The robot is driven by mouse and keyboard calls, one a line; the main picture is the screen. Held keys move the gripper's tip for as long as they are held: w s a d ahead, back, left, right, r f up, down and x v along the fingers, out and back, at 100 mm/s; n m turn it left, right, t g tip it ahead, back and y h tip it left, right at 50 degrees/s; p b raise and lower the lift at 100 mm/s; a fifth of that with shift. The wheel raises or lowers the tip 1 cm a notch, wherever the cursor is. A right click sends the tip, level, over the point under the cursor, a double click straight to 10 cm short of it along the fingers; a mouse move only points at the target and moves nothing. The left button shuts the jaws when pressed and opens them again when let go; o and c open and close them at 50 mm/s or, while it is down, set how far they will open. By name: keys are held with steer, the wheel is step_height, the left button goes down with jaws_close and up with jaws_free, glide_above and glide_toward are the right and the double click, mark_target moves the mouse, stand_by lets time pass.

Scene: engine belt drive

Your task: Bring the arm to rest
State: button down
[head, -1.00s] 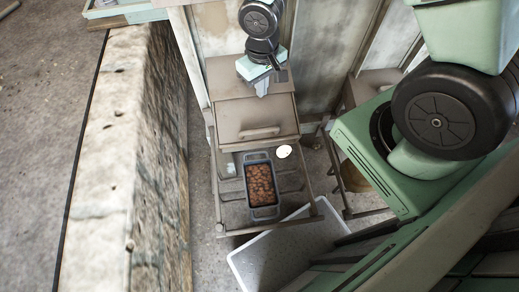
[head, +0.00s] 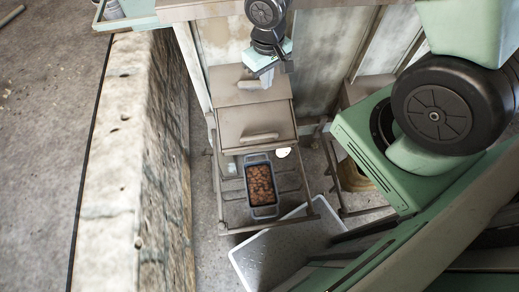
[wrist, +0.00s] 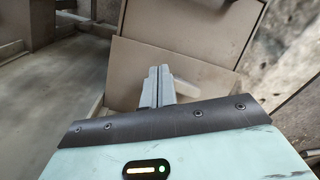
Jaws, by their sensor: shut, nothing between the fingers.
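My gripper (head: 267,79) hangs over the top of a brown metal cabinet (head: 240,90) in the head view. In the wrist view my gripper's fingers (wrist: 159,82) are together with nothing between them, and brown cabinet panels (wrist: 165,65) lie beyond the tips. I cannot tell how far the tips are from the panels. My arm reaches down from the top of the head view, and its middle part is out of frame.
A pale tray (head: 250,256) lies lower down. A stone wall (head: 135,150) stands left.

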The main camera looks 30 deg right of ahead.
steer(key=shift+r+p, duration=0.5)
steer(key=shift+r, duration=0.45)
steer(key=shift+f, duration=0.1)
